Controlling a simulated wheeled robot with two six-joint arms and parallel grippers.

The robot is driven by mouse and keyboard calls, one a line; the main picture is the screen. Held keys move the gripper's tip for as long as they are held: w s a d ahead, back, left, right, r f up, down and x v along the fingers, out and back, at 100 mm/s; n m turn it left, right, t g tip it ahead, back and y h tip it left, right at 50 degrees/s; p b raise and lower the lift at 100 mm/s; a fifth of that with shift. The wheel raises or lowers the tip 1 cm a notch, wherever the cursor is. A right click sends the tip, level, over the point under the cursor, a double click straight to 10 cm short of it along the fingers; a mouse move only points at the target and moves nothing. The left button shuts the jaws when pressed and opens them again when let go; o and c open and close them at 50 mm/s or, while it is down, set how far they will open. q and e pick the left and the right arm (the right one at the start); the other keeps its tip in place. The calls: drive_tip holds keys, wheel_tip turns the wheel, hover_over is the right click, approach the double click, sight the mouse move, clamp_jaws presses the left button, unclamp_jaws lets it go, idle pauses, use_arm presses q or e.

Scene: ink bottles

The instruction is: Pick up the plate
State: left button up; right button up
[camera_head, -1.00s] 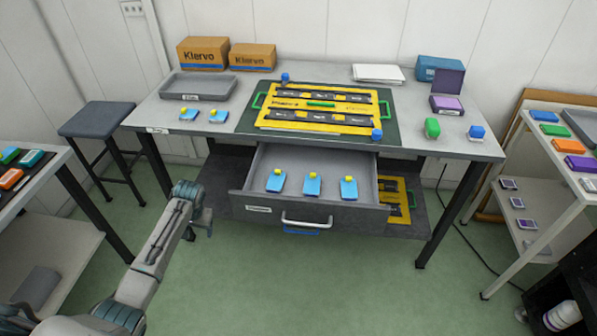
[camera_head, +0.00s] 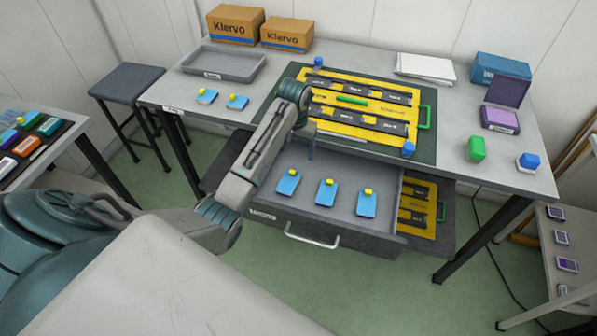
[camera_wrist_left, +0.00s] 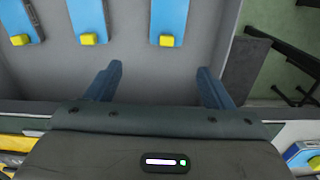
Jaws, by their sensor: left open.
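A yellow plate (camera_head: 360,105) with black strips and green handles lies on a dark green mat on the table. Three blue tags with yellow knobs lie in the open drawer, the middle one (camera_head: 326,192) among them. My left gripper (camera_head: 309,148) hangs over the back of the drawer, at the table's front edge, and its wrist covers the left end of the yellow plate. In the left wrist view its fingers (camera_wrist_left: 157,78) are spread with nothing between them, over the drawer floor. My right gripper is not in view.
The drawer (camera_head: 330,232) stands pulled out below the tabletop. A second yellow panel (camera_head: 416,205) lies on the shelf beneath. A grey tray (camera_head: 224,65) and two more blue tags (camera_head: 207,96) are left of the mat; a green bottle (camera_head: 476,149) and blue-capped bottle (camera_head: 528,162) are at right.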

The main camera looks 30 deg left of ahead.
sight(289, 184)
use_arm(q)
drive_tip(key=f, duration=0.1)
drive_tip(key=s+f, duration=0.1)
drive_tip(key=f, duration=0.1)
drive_tip(key=shift+a+f, duration=0.1)
drive_tip(key=shift+f, duration=0.15)
drive_tip(key=shift+w+f+p, duration=0.15)
drive_tip(key=shift+f+p, duration=0.2)
drive_tip(key=shift+f, duration=0.35)
drive_tip(key=f, duration=0.3)
drive_tip(key=f+p, duration=0.1)
drive_tip(key=shift+a+f, duration=0.2)
drive_tip(key=shift+a, duration=0.15)
drive_tip(key=shift+f, duration=0.35)
drive_tip(key=shift+c, duration=0.3)
drive_tip(key=c, duration=1)
